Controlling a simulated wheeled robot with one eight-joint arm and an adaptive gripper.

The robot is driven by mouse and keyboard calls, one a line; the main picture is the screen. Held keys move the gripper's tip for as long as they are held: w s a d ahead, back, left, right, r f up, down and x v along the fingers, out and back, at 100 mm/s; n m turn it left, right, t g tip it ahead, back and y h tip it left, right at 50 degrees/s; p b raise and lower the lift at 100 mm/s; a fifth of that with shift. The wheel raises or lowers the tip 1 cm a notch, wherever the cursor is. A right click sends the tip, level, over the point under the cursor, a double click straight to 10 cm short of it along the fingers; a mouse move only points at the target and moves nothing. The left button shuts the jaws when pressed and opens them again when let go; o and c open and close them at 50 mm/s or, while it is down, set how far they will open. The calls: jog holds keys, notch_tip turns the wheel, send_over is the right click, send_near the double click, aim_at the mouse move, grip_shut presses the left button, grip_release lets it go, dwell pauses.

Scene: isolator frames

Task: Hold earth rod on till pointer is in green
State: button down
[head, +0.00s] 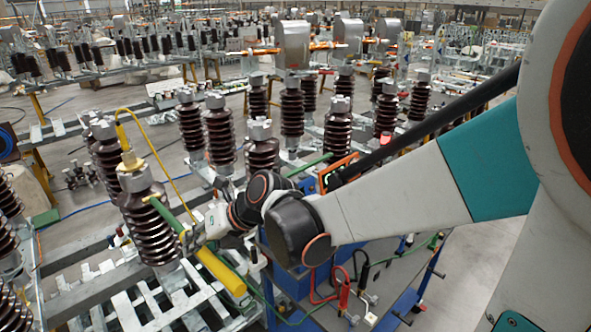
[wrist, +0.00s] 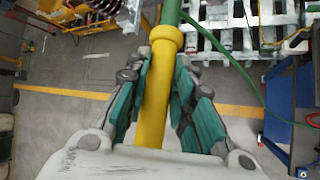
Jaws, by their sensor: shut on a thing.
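The earth rod has a yellow handle (head: 220,272) and a green shaft (head: 172,217). My gripper (wrist: 162,60) is shut around the yellow handle, just below its collar; the handle also shows in the wrist view (wrist: 156,105). In the head view the rod slants up and left to the metal cap of a brown ribbed insulator (head: 150,225). Its tip (head: 152,198) is at the cap's near side; I cannot tell whether it touches. An orange-framed device (head: 338,174) with a small display is partly behind my arm. I cannot make out a pointer.
A yellow hooked cable (head: 160,160) arches beside the front insulator. A green lead (wrist: 251,62) runs down the right of the wrist view. Several insulators stand close behind. A blue cart (head: 285,272) with red and black leads is below my arm.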

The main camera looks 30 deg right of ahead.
aim_at(173, 222)
jog(key=w+a, duration=0.1)
jog(key=w, duration=0.5)
jog(key=w+a, duration=0.1)
jog(key=w, duration=0.2)
jog(key=shift+w+a, duration=0.2)
jog(key=shift+a, duration=0.15)
jog(key=shift+w+a+b, duration=0.25)
jog(key=shift+w+b, duration=0.25)
jog(key=shift+w, duration=0.5)
dwell(1.8)
jog(key=shift+s, duration=0.15)
dwell(1.5)
jog(key=shift+s+d, duration=0.45)
jog(key=shift+s, duration=1.1)
jog(key=shift+s+d, duration=0.45)
jog(key=shift+s, duration=1.1)
jog(key=shift+s+d, duration=0.45)
jog(key=shift+s, duration=1.1)
jog(key=shift+s+f, duration=0.1)
jog(key=shift+f, duration=0.05)
